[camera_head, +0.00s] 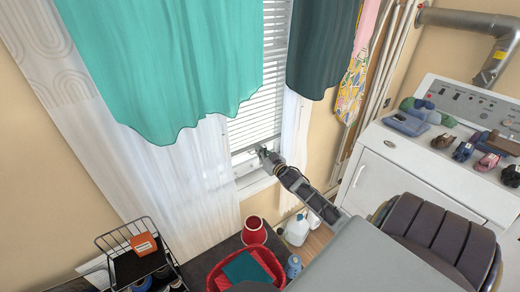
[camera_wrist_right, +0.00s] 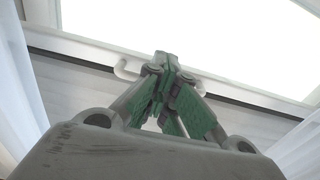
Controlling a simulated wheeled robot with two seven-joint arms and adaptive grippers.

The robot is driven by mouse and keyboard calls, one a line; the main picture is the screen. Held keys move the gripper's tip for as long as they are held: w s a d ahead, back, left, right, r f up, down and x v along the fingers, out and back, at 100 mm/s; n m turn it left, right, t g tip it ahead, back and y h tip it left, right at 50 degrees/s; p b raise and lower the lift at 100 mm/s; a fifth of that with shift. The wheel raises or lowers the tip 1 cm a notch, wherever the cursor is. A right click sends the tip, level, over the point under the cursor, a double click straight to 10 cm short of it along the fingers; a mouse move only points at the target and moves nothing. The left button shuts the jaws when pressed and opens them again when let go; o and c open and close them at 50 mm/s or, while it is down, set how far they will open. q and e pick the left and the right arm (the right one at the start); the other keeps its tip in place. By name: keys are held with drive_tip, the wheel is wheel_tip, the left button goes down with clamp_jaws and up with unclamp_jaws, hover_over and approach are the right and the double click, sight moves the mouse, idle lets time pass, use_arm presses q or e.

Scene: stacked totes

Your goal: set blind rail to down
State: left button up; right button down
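The white slatted blind (camera_head: 262,108) hangs in the window between the curtains. Its lower edge is near the bottom of the window, with a strip of pane and the sill below. My right gripper (camera_head: 264,152) is at this lower edge. In the right wrist view, a pale rail (camera_wrist_right: 88,50) with a dark line beneath runs across, and a small white handle (camera_wrist_right: 124,70) shows on both sides of the fingers. The green-padded fingertips of the right gripper (camera_wrist_right: 166,66) come together over the handle's middle, closed on it. My left gripper is out of view.
A teal cloth (camera_head: 170,60) and a dark cloth (camera_head: 320,45) hang in front of the window. A white machine (camera_head: 400,175) stands right. A wire rack (camera_head: 125,240), red basket (camera_head: 268,262) and white jug (camera_head: 297,230) are below.

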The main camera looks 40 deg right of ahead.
wheel_tip(320, 180, down, 8)
drive_tip(key=b, duration=0.4)
drive_tip(key=shift+f, duration=0.15)
drive_tip(key=c, duration=2)
unclamp_jaws()
drive_tip(key=shift+c, duration=0.2)
drive_tip(key=shift+o, duration=3.6)
drive_tip(key=shift+r, duration=0.2)
drive_tip(key=o, duration=0.7)
drive_tip(key=shift+w+f, duration=0.1)
drive_tip(key=shift+w, duration=0.05)
drive_tip(key=o, duration=0.5)
drive_tip(key=shift+c, duration=0.2)
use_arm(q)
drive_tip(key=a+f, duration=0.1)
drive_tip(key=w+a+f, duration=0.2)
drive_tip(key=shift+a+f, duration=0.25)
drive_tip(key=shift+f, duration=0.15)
use_arm(e)
drive_tip(key=shift+o, duration=0.6)
